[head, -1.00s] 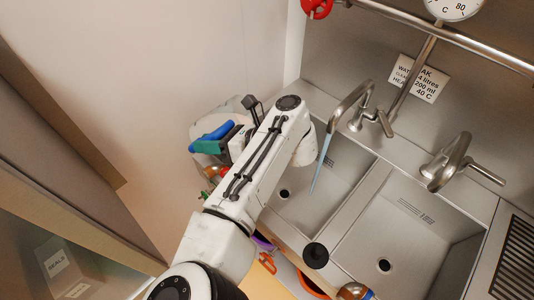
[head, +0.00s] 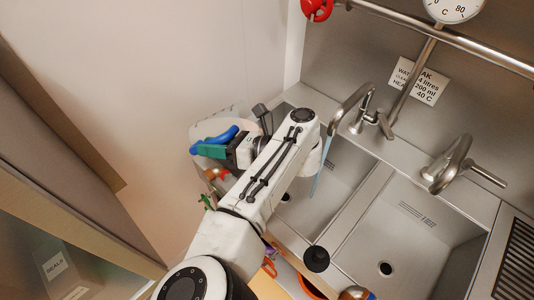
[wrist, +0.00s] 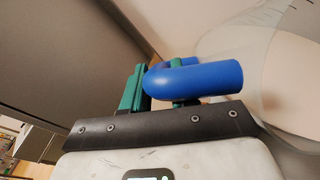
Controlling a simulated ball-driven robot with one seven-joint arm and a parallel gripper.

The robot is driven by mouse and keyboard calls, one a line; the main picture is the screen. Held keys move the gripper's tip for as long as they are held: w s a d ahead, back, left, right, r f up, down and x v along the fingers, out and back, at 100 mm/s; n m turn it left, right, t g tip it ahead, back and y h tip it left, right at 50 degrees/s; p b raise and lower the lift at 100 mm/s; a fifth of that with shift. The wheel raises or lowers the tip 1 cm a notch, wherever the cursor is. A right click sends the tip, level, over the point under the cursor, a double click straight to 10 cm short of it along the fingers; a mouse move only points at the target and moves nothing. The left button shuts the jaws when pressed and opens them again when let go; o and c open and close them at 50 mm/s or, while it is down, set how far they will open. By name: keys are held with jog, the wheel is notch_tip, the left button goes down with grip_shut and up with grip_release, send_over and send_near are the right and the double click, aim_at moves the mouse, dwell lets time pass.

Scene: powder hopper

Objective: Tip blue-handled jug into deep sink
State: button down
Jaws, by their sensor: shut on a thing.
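The jug (head: 206,127) is a clear, pale vessel at the left of the sinks in the head view, partly hidden behind my arm. Its blue handle (head: 222,135) is between the green fingers of my gripper (head: 208,151), which is shut on it. In the wrist view the blue handle (wrist: 195,78) crosses the green fingers of my gripper (wrist: 160,88), and the clear jug wall (wrist: 275,65) curves away at the right. The jug's contents and exact tilt are unclear. Two sink basins show; the left basin (head: 345,165) has a blue stream from its tap, the right basin (head: 410,235) looks empty. Which is deeper is unclear.
A curved tap (head: 352,100) overhangs the left basin, and another tap (head: 452,165) stands by the right one. A rail (head: 450,35) and a notice (head: 418,80) are on the back wall. A black knob (head: 316,258) stands at the front edge.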

jog(key=shift+d+r, duration=0.1)
jog(key=shift+r, duration=0.05)
jog(key=shift+w+d+f+y, duration=0.1)
jog(key=shift+d+f+y, duration=0.15)
jog(key=shift+f+y, duration=0.25)
jog(key=shift+d+f+y, duration=0.2)
jog(key=shift+f+y, duration=0.15)
jog(key=shift+y, duration=0.25)
dwell(0.7)
jog(key=shift+w+d+f+m+y, duration=0.1)
jog(key=shift+d+m+y, duration=0.2)
jog(key=shift+d+y, duration=0.75)
dwell(0.3)
jog(key=shift+d+f+y+p, duration=0.2)
jog(key=shift+d+y+p, duration=0.1)
jog(key=shift+d+y, duration=0.4)
dwell(0.6)
jog(key=shift+d+y, duration=0.25)
jog(key=shift+y, duration=0.2)
